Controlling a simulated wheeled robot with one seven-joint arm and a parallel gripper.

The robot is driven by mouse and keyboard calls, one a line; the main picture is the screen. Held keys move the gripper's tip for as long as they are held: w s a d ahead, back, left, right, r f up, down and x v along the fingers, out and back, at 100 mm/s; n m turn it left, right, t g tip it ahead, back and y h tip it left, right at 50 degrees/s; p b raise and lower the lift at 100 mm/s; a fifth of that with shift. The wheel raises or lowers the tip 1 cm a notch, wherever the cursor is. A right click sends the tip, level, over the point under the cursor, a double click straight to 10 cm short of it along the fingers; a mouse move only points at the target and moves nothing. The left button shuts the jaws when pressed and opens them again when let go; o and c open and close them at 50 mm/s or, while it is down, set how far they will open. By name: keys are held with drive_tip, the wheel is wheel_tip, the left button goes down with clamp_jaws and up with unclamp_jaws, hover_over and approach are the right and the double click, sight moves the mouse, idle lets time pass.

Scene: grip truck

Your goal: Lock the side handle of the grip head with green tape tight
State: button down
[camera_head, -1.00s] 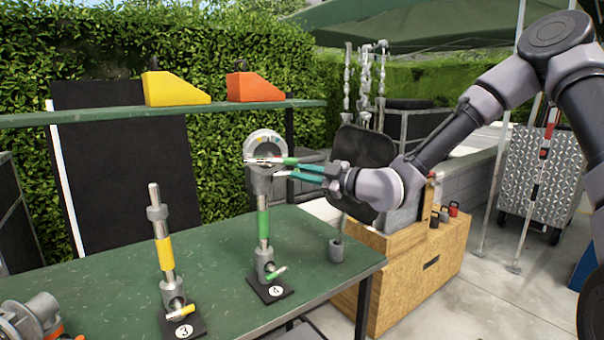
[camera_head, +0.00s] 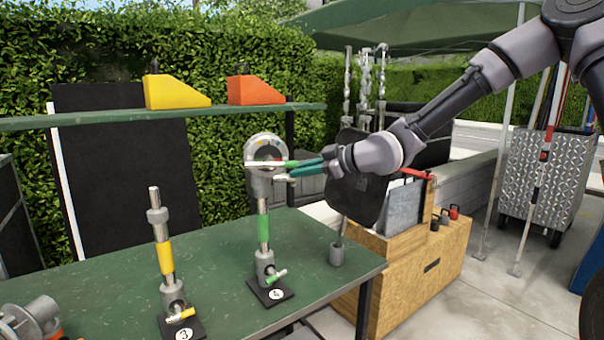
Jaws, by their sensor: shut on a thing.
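The grip head (camera_head: 264,148) is a grey round disc on top of a post with a green tape band (camera_head: 263,232). This post stands upright on a black base marked 4 (camera_head: 271,293) on the green table. Its side handle (camera_head: 281,164) is a thin bar with green tape, roughly level, pointing right across the front of the head. My gripper (camera_head: 297,170) reaches in from the right with teal fingers, shut on the handle at its right end. The fingers partly hide the handle's tip. A lower green-tipped handle (camera_head: 277,276) sits near the base.
A yellow-taped post (camera_head: 165,256) on a base marked 3 stands to the left. A grey metal part (camera_head: 30,320) lies at the table's front left. A shelf (camera_head: 165,115) with yellow and orange wedges runs behind.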

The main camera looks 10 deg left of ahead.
drive_tip(key=shift+w+r+m+g+h, duration=0.1)
drive_tip(key=shift+w+m+g+h, duration=0.2)
drive_tip(key=shift+m+g+h, duration=0.35)
drive_tip(key=c, duration=0.8)
unclamp_jaws()
drive_tip(key=shift+a, duration=0.1)
drive_tip(key=shift+c, duration=0.2)
drive_tip(key=v, duration=1)
drive_tip(key=shift+d+r, duration=0.25)
drive_tip(key=shift+r, duration=0.1)
